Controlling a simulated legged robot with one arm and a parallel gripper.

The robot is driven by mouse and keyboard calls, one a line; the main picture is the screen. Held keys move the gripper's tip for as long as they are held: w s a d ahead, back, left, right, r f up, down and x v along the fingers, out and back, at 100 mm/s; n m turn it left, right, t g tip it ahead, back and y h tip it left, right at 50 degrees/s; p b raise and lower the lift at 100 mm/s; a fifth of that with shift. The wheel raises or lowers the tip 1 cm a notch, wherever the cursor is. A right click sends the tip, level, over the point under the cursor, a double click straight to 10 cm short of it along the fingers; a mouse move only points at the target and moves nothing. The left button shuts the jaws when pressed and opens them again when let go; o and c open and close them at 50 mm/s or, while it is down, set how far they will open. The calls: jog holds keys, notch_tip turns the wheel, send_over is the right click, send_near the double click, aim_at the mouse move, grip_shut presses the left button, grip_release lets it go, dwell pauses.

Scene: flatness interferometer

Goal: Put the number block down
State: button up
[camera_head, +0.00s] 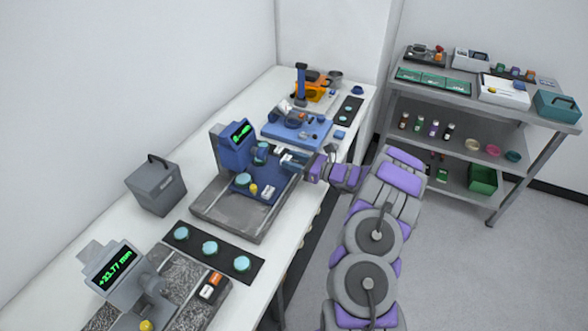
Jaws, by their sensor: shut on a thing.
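My gripper (297,160) reaches in from the right over the blue instrument with a green display (238,142). It is shut on a small white block (280,154), taken to be the number block; any number on it is too small to read. The block is held close to the instrument's upright, above its blue stage (241,190); I cannot tell whether it touches anything. A second small pale block (268,191) lies on the stage, near a yellow knob (253,189) and a teal disc (243,179).
A black strip with several teal discs (210,248) lies in front of the instrument's grey base. A grey measuring stand (118,270) reads about +23.77 mm. A grey box (156,184) stands left. A blue tray (296,130) lies behind. A loaded shelf (470,108) stands right.

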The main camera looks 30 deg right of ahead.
jog(key=shift+s+f, duration=0.1)
jog(key=shift+f, duration=1.45)
jog(key=o, duration=1.3)
jog(key=shift+f, duration=0.1)
jog(key=shift+f+b, duration=0.1)
jog(key=shift+b, duration=0.3)
